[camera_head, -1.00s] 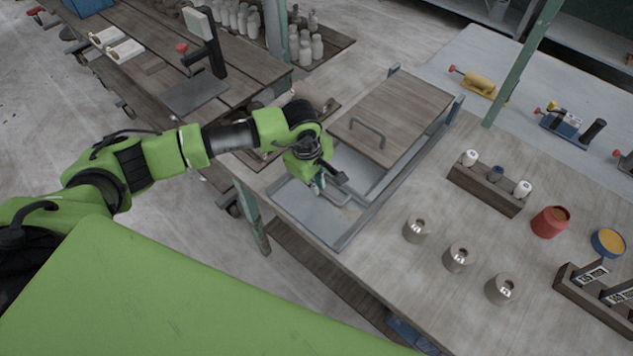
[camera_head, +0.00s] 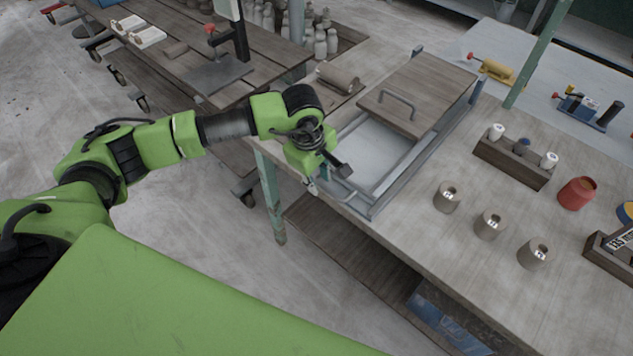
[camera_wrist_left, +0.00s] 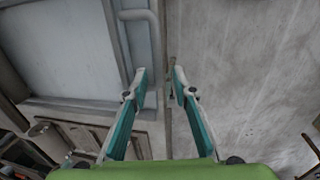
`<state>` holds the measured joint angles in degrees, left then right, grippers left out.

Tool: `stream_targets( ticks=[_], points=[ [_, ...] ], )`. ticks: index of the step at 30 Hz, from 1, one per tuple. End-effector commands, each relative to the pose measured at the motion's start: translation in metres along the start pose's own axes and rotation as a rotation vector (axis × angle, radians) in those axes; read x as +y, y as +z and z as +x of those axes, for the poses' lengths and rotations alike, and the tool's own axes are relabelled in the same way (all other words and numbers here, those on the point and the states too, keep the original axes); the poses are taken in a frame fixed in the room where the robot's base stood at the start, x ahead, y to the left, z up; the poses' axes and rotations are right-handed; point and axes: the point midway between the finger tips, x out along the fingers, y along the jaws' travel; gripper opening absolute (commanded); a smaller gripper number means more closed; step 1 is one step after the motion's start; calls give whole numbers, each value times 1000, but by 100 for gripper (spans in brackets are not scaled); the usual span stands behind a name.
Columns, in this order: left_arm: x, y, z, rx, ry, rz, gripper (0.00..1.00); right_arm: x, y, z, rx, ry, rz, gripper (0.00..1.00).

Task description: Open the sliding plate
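A wooden plate (camera_head: 432,88) with a grey U-shaped handle (camera_head: 397,102) lies across the far part of a grey metal frame (camera_head: 420,155) on the workbench. A pale grey panel (camera_head: 378,150) shows in front of it. My left gripper (camera_head: 330,181) is at the near end of this frame, away from the wooden plate's handle. In the left wrist view, its two fingers (camera_wrist_left: 160,76) are apart. A bent grey tube handle (camera_wrist_left: 137,15) beside the blue-grey panel (camera_wrist_left: 60,50) runs down between the fingertips in the picture; contact cannot be told. My right gripper is out of view.
Metal weights (camera_head: 490,224), a rack with small bottles (camera_head: 513,160) and a red jar (camera_head: 577,193) stand right of the frame. A slatted wooden table (camera_head: 165,55) is at the upper left. Floor is open left of the bench.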

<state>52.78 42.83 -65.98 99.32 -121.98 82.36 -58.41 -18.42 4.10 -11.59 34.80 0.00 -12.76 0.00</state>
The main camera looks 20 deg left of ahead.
Motion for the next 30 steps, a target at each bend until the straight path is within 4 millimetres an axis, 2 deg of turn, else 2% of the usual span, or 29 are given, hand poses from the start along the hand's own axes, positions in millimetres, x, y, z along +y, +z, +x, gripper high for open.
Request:
stream_targets(
  ticks=[3, 6, 7, 9, 14, 24, 30],
  points=[
    [0, 0, 0, 0, 0, 0, 25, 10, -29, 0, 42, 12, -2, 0],
    [0, 0, 0, -1, 1, 0, 25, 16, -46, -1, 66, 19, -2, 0],
    [0, 0, 0, -1, 1, 0, 25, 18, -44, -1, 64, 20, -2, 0],
    [0, 0, -1, -1, 1, 0, 25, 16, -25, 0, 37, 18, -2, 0],
    [2, 0, -17, -1, 3, 0, 25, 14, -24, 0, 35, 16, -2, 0],
    [4, -1, -87, 0, 3, 0, 25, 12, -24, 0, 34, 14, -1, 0],
    [4, -1, -112, 0, -1, 0, 25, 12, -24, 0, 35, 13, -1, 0]
  ],
)
